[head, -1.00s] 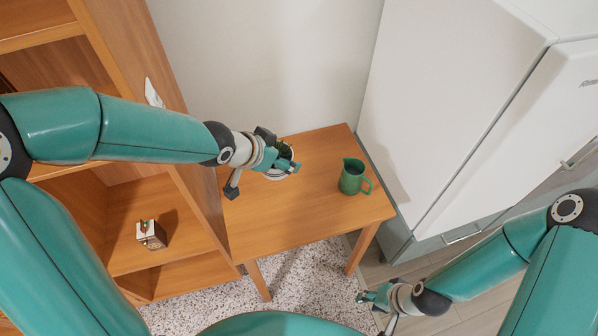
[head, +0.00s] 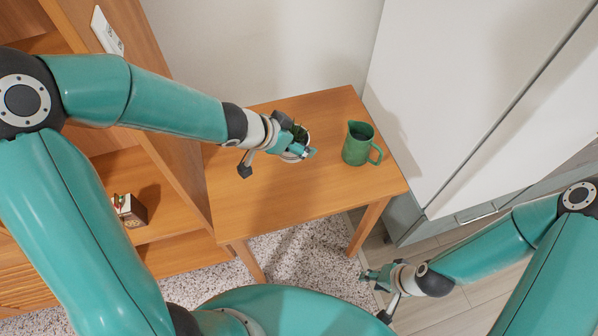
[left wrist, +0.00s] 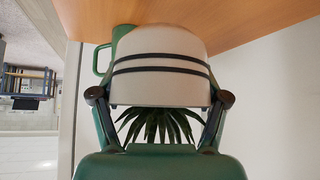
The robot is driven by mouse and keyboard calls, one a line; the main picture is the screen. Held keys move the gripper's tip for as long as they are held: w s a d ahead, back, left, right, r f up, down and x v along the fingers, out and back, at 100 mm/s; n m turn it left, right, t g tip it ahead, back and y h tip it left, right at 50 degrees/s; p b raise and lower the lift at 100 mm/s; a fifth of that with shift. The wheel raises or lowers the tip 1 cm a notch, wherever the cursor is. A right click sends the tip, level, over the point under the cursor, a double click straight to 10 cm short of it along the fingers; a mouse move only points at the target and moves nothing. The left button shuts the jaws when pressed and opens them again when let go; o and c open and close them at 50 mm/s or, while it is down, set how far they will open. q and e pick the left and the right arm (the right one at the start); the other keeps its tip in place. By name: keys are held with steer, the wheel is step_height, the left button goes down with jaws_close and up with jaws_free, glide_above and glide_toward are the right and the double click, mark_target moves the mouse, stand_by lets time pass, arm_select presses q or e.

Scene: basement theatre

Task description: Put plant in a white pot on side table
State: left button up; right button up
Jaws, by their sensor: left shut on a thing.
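The plant (head: 299,131) has dark green leaves and sits in a white pot (head: 288,157). My left gripper (head: 305,148) is shut on the pot, above the side table (head: 256,199) in the head view. In the left wrist view, seen upside down, the pot (left wrist: 160,66) with two dark stripes is between the fingers, its leaves (left wrist: 158,125) pointing down the picture. Its base is at or close to the tabletop (left wrist: 230,18); I cannot tell if they touch. My right gripper (head: 379,294) is open and empty, low in front of the table.
A green pitcher (head: 359,145) stands on the table right of the pot. A wooden shelf unit (head: 178,168) stands at left with a small box (head: 130,210) on it. A white cabinet (head: 455,90) stands at right. The table's front is clear.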

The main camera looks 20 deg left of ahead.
arm_select(q)
steer(key=shift+f+b, duration=4)
steer(key=shift+f, duration=0.8)
steer(key=shift+f, duration=0.15)
steer(key=o, duration=1.3)
steer(key=shift+o, duration=0.2)
